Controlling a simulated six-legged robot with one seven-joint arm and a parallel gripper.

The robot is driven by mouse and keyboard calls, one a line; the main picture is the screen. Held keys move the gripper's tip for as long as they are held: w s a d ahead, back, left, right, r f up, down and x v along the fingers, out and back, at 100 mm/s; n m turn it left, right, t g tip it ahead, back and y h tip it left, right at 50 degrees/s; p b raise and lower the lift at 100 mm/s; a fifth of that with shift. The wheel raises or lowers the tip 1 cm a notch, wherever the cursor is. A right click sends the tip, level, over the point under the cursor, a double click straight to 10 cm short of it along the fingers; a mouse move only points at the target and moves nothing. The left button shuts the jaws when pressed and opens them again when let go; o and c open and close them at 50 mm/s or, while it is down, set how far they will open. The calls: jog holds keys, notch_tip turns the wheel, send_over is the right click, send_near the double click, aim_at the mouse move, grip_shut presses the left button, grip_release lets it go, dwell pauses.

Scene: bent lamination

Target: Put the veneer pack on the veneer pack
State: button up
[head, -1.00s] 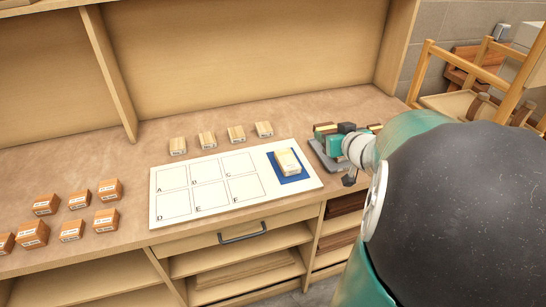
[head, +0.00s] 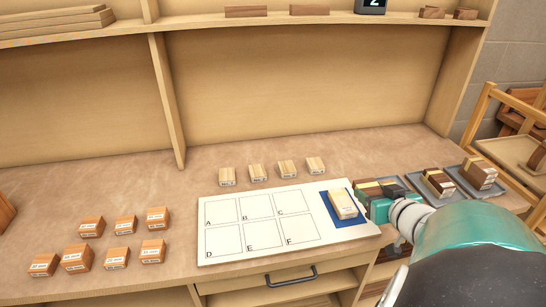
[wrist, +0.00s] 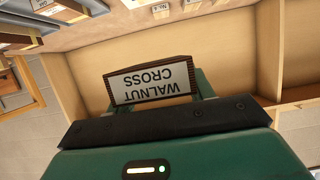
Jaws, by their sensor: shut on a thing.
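A pale veneer pack (head: 343,204) lies flat on a blue pad (head: 335,221) at the right end of the white lettered board (head: 222,257). My gripper (head: 376,205) is just right of that pack, over the board's right edge. It is shut on a dark brown veneer pack (wrist: 150,84), whose white label reads "WALNUT CROSS" upside down in the wrist view. In the head view my gripper and arm hide part of the held pack, and I cannot tell its exact height above the bench.
Grey trays (head: 444,202) with brown-and-pale packs (head: 480,172) stand on the right. Several pale blocks (head: 288,168) line up behind the board. Several orange-brown labelled blocks (head: 118,257) stand at left. The board's lettered squares are empty. A shelf divider (head: 168,100) rises behind.

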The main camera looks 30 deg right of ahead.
jog(key=f+x, duration=0.1)
jog(key=x, duration=0.8)
send_over(343, 201)
jog(key=s, duration=0.1)
notch_tip(343, 201, down, 4)
jog(key=shift+a+f, duration=0.15)
jog(key=shift+f, duration=0.05)
jog(key=shift+w+f, duration=0.3)
jog(key=shift+f, duration=0.05)
jog(key=shift+w+f, duration=0.2)
jog(key=shift+f, duration=1.5)
jog(key=shift+f, duration=0.1)
jog(key=shift+f, duration=0.1)
jog(key=o, duration=1)
